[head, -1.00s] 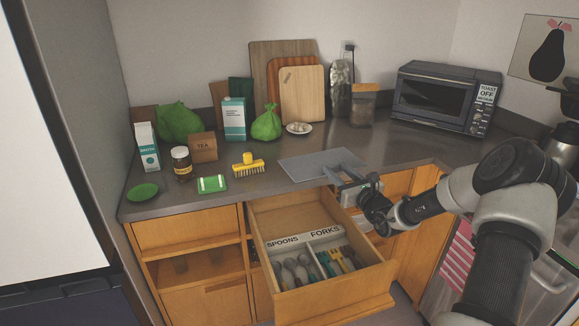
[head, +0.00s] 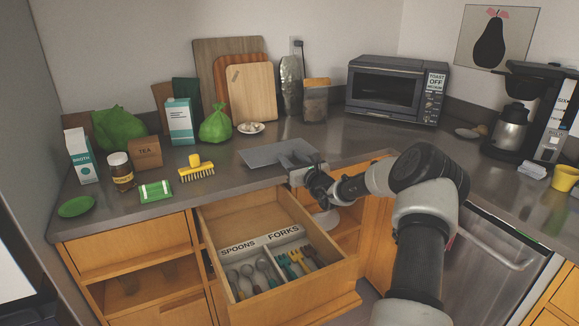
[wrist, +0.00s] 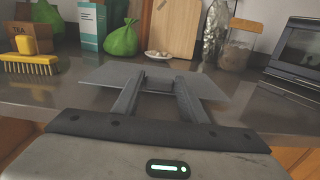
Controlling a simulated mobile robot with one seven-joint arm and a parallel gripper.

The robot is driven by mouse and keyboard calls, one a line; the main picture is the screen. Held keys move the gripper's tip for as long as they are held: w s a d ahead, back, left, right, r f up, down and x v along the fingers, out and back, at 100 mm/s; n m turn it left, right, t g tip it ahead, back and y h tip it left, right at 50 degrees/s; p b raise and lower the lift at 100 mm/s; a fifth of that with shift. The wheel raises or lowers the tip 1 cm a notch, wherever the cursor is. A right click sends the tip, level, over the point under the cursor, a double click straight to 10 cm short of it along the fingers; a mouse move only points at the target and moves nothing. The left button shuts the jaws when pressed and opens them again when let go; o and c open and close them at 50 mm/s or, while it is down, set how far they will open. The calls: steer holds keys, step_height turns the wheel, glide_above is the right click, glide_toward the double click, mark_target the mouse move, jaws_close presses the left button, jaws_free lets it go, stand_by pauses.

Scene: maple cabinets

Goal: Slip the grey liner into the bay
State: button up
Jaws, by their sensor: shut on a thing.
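The grey liner (head: 268,152) is a thin flat sheet at the front of the counter, below the cutting boards. My gripper (wrist: 159,79) is shut on its near edge, and the sheet spreads out beyond the fingers in the wrist view (wrist: 205,85). I cannot tell whether the liner rests on the counter or is just above it. The drawer (head: 325,292) below is pulled open. Its rear part (head: 250,214) is bare; its front part holds bins labelled SPOONS and FORKS with cutlery. Open cabinet spaces show left of the drawer (head: 140,285) and right of it.
A yellow brush (head: 196,168), a green-and-white packet (head: 156,191) and a honey jar (head: 121,171) stand left of the liner. A garlic plate (head: 250,128) and boards are behind it. The toaster oven (head: 385,88) is at the back right.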

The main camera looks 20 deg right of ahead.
steer(key=shift+f, duration=1.3)
steer(key=shift+f, duration=0.2)
steer(key=o, duration=1.1)
steer(key=shift+r, duration=0.1)
